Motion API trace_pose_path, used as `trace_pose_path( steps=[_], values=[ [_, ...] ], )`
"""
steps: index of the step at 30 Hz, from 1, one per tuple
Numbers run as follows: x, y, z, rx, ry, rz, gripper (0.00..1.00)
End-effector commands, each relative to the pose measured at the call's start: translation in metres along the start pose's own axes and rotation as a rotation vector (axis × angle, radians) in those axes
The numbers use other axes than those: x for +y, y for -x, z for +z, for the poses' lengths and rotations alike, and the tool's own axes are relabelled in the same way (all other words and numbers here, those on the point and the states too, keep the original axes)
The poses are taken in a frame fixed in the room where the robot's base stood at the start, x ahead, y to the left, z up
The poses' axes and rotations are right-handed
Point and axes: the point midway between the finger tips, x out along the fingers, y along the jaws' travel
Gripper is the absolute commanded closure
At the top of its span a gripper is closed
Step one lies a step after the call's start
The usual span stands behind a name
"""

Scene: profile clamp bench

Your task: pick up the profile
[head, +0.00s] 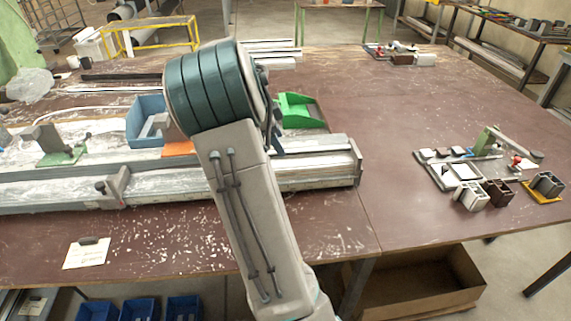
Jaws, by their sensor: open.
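Several things could be the profile, and I cannot tell which is meant. On the right of the table are a light grey short profile piece (470,196), a dark brown one (498,193) and a dark grey one (547,184) on a yellow plate (541,197). Long metal profiles (60,195) lie along a clamp bench at the left. My arm rises in the middle and covers part of that bench. Only a dark part of my gripper (277,143) shows behind the arm, near the green bin and far left of the short pieces. It is open.
A green-handled clamp fixture (490,140) stands behind the short pieces. A paper label (87,254) lies front left. The table's middle right (400,120) is clear.

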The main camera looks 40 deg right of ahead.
Motion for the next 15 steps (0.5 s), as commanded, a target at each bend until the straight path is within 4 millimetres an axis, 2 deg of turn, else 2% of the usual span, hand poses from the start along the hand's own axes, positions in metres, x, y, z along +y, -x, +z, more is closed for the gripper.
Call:
trace_pose_path(
  steps=[3, 8, 15],
  values=[
    [0.0, -0.015, 0.001, 0.0, 0.002, 0.001, 0.31],
    [0.0, -0.024, 0.001, -0.001, 0.002, 0.0, 0.31],
    [0.002, -0.059, 0.002, 0.0, 0.001, 0.003, 0.31]
  ],
)
